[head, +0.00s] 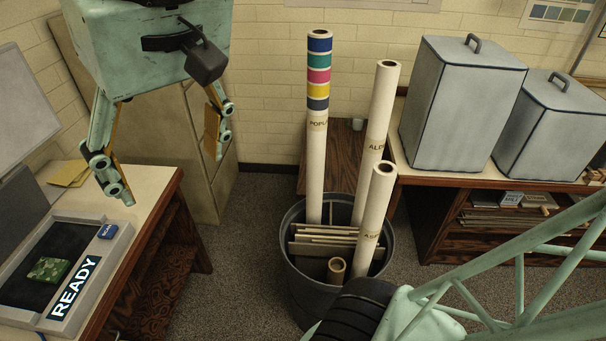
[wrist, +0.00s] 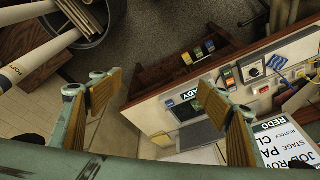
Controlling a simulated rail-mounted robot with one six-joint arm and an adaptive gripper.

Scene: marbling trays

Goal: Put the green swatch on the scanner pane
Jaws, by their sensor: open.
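The green swatch (head: 48,270) is a small mottled green piece lying flat on the dark scanner pane (head: 45,240), near its front end beside the READY display. The scanner (head: 118,243) sits on the desk at the left of the head view. My gripper (head: 168,162) hangs above and right of the scanner, its two fingers wide apart and nothing between them. In the wrist view, my gripper (wrist: 157,92) is also open and empty, with the scanner (wrist: 184,108) small and far below. The swatch is too small there to make out surely.
A monitor (head: 20,110) stands behind the scanner, and yellow sheets (head: 69,173) lie on the desk (head: 150,190). A dark bin (head: 305,285) with tall tubes stands on the floor to the right. Two grey lidded boxes (head: 455,105) sit on the right bench.

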